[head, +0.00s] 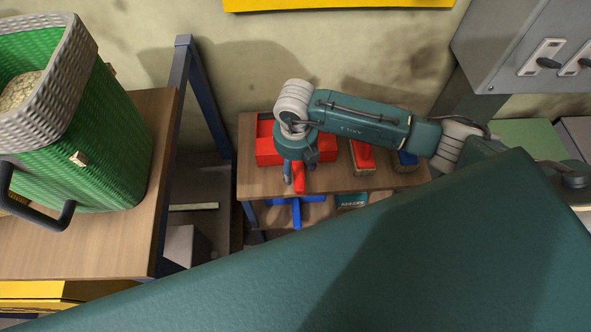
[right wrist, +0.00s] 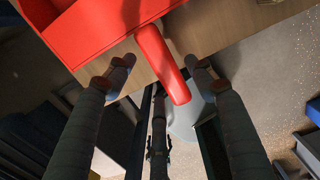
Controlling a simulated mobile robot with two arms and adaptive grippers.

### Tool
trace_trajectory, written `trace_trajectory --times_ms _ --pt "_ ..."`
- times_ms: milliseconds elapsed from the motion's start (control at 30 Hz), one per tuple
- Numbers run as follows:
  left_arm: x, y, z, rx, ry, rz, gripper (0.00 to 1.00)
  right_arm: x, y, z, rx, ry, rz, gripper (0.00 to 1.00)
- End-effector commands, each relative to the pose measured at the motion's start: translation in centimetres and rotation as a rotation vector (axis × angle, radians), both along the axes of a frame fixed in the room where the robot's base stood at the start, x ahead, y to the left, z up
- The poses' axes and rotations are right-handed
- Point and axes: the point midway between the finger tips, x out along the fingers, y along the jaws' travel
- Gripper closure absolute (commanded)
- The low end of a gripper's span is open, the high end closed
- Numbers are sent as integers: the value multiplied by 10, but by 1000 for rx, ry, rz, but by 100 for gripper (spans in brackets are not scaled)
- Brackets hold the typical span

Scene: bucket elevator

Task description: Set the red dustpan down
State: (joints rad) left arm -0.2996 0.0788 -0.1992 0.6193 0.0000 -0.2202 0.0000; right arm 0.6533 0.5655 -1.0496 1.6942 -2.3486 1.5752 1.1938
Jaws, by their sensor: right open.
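The red dustpan (head: 266,151) lies on a small wooden shelf table (head: 340,185), with its handle (head: 298,182) reaching over the front edge. In the right wrist view the dustpan's pan (right wrist: 95,30) is at the top left and its handle (right wrist: 163,65) points down between my fingers. My right gripper (head: 299,178) is open around the handle, with a gap visible on both sides in the right wrist view (right wrist: 160,68). My right wrist hides part of the pan in the head view. My left gripper is not in view.
A red-topped brush (head: 362,156) and a blue-topped one (head: 406,160) lie right of the dustpan. A green woven basket (head: 85,140) stands on a wooden table at left. A blue post (head: 205,95) rises between the tables. A grey switch box (head: 525,50) hangs upper right.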

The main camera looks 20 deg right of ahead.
Motion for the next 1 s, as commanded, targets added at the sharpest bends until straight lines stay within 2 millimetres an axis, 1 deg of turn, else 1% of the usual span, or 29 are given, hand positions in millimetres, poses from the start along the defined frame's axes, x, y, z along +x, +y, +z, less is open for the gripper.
trace_trajectory --times_ms 33,200,300,400,567,1000 --pt "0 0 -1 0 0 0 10 1 0 13 2 -6 0 46" --pt "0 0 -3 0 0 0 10 0 1 48 1 -4 0 46" --pt "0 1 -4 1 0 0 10 -1 1 63 1 -4 0 46" --pt "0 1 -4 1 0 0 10 -2 1 73 1 -1 0 46" --pt "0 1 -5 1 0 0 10 -3 1 79 -1 -1 -1 46" --pt "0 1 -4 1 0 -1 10 -3 1 79 0 0 0 46"
